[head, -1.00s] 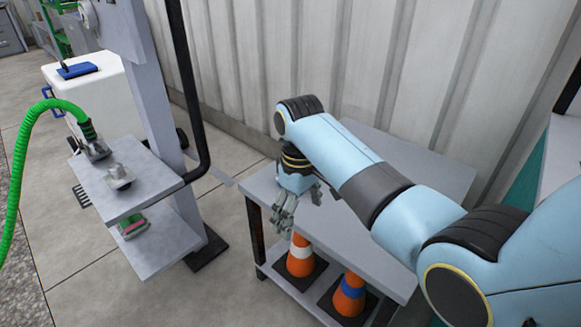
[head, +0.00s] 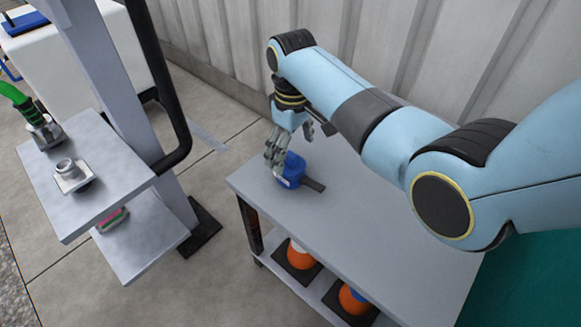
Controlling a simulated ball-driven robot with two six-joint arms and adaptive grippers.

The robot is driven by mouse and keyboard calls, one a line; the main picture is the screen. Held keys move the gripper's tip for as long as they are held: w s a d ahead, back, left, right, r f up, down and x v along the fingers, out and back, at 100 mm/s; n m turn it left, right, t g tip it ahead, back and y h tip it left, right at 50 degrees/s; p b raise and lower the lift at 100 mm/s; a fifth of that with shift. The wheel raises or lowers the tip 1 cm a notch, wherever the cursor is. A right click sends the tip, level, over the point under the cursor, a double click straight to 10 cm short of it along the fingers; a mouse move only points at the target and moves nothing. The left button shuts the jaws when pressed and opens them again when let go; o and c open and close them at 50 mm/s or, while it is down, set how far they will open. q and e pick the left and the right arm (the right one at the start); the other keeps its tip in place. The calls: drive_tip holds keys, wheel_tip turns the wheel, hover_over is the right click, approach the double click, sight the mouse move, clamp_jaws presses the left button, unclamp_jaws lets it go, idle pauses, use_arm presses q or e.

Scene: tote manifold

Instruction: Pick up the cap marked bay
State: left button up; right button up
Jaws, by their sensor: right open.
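A blue cap-like object (head: 292,171) with a dark flat tab lies on the grey top of the cart (head: 365,245). Any marking on it is too small to read, so I cannot tell whether it is the cap marked bay. My right gripper (head: 274,162) is open, pointing down at the left side of the blue object. It partly overlaps the object in the picture, and I cannot tell whether they touch. My left gripper is out of view.
Orange cones (head: 300,256) stand on the cart's lower shelf. At left, a grey stand (head: 110,150) carries metal fittings (head: 72,175), one with a green hose (head: 14,95). A ribbed wall (head: 235,45) is behind. The cart top's right part is clear.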

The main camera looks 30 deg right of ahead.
sight(291, 164)
drive_tip(key=shift+f, duration=0.45)
wheel_tip(291, 164, down, 5)
drive_tip(key=shift+w+b, duration=0.15)
drive_tip(key=shift+b, duration=1.05)
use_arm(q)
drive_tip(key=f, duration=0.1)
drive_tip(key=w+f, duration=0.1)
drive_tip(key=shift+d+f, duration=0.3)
use_arm(e)
drive_tip(key=shift+r, duration=0.1)
drive_tip(key=shift+a, duration=0.1)
drive_tip(key=c, duration=1.4)
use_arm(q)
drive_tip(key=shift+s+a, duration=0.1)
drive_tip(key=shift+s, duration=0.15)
